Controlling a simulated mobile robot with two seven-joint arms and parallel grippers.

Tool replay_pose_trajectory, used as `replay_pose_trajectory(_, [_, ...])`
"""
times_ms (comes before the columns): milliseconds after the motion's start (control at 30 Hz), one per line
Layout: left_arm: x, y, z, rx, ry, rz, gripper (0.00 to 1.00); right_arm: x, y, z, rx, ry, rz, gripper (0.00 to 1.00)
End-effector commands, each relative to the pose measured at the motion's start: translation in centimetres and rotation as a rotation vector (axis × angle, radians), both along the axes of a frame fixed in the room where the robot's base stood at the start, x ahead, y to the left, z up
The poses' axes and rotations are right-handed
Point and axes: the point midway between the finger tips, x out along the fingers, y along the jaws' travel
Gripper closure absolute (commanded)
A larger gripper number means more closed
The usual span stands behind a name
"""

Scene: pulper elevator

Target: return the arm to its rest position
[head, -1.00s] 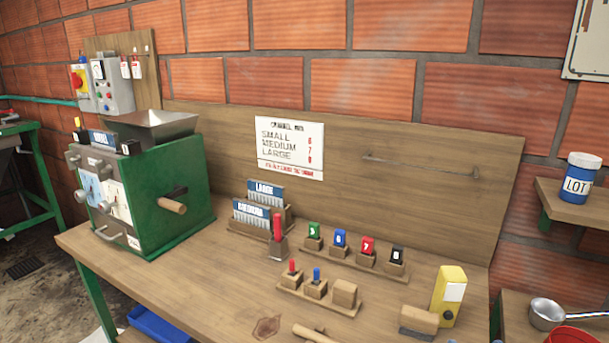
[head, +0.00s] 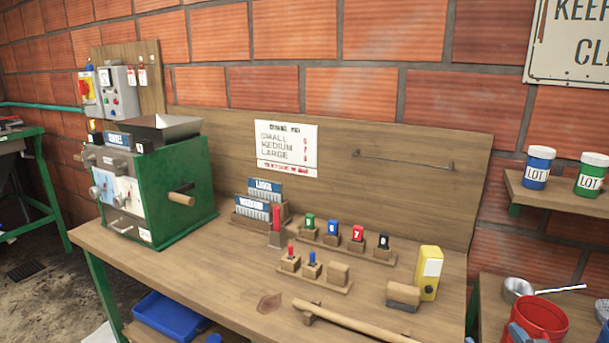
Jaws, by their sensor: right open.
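My right gripper (head: 559,323) shows only in part at the lower right edge of the head view. What look like its blue-grey fingers are apart, over and beside a red bucket (head: 541,311). Nothing is seen held between them. Most of the right arm is outside the picture. My left gripper is not in view.
The wooden bench (head: 190,262) carries a green machine (head: 178,183) with a hopper, small coloured pegs in blocks, a yellow box (head: 428,272) and a wooden stick (head: 355,322). Blue and green LOT jars (head: 538,168) stand on the right shelf. A metal pan (head: 517,289) is behind the bucket.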

Motion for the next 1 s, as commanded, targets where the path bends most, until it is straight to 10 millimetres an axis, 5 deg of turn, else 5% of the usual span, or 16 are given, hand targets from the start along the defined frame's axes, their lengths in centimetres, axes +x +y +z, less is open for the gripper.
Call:
replay_pose_trajectory(400, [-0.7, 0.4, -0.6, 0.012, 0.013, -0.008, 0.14, 0.8, -3.1, 2.3, -0.232, 0.018, 0.092, 0.21])
replay_pose_trajectory(767, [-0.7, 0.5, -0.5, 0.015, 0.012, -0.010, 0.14, -1.9, -3.4, -6.4, 0.589, 0.272, 0.042, 0.21])
replay_pose_trajectory(1000, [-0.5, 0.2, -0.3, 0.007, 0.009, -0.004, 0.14, -6.4, -3.5, -14.5, 1.406, 0.468, -0.212, 0.21])
